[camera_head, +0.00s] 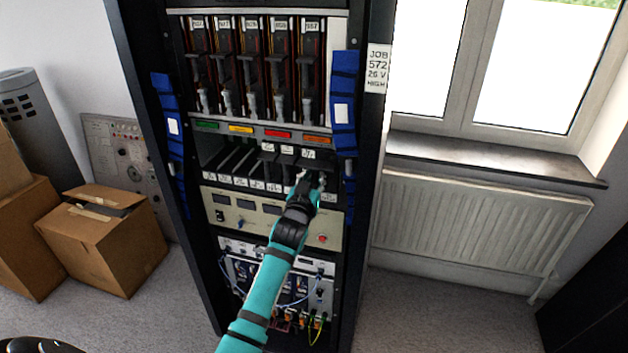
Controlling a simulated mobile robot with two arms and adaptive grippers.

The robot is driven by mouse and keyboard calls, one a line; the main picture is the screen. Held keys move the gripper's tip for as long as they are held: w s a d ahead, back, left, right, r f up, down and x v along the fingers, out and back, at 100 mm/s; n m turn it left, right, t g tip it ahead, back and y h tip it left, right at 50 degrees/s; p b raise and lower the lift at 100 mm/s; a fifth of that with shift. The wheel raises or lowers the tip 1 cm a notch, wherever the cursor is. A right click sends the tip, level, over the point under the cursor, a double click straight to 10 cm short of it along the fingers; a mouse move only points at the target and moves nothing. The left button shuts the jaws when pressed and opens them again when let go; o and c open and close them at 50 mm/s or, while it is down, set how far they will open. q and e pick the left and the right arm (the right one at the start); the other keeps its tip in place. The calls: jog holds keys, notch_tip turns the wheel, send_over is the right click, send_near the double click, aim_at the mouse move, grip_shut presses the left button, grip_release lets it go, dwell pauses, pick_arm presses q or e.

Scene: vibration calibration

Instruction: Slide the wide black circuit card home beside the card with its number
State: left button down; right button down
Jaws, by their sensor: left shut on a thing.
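The middle shelf of the tall black rack holds a row of dark slots (232,158) with small white labels along its front edge. Several black cards with white tags sit in the right half of this row. The wide black circuit card (309,163) is at the right end, its tag facing out. My left gripper (311,181) is shut on this card's front, and its fingers hide the lower part. I cannot tell how deep the card sits. The tag numbers are too small to read. My right gripper is not in view.
Upright cards (252,65) with white tags fill the shelf above, over coloured labels. Blue straps (344,105) hang at both sides. A sign (377,69) reads JOB 572, 26 V, HIGH. A beige panel (240,212) and cabled units lie below. Boxes (105,240) stand left, a radiator (470,225) right.

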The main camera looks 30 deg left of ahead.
pick_arm(q)
jog(key=shift+w+r, duration=0.1)
jog(key=shift+w, duration=0.15)
dwell(0.5)
jog(key=shift+w+a+r, duration=0.1)
jog(key=shift+w+r, duration=0.05)
jog(key=shift+r, duration=0.05)
dwell(0.5)
jog(key=c, duration=1.3)
grip_release()
jog(key=shift+w+f, duration=0.15)
jog(key=shift+w, duration=0.05)
jog(key=shift+o, duration=0.2)
jog(key=shift+s+f, duration=0.1)
jog(key=shift+f, duration=0.1)
jog(key=shift+f+b, duration=0.5)
jog(key=shift+s, duration=0.15)
jog(key=shift+p+v, duration=0.8)
jog(key=shift+v, duration=0.25)
jog(key=shift+p+v, duration=0.75)
jog(key=shift+v, duration=0.55)
jog(key=shift+r, duration=0.1)
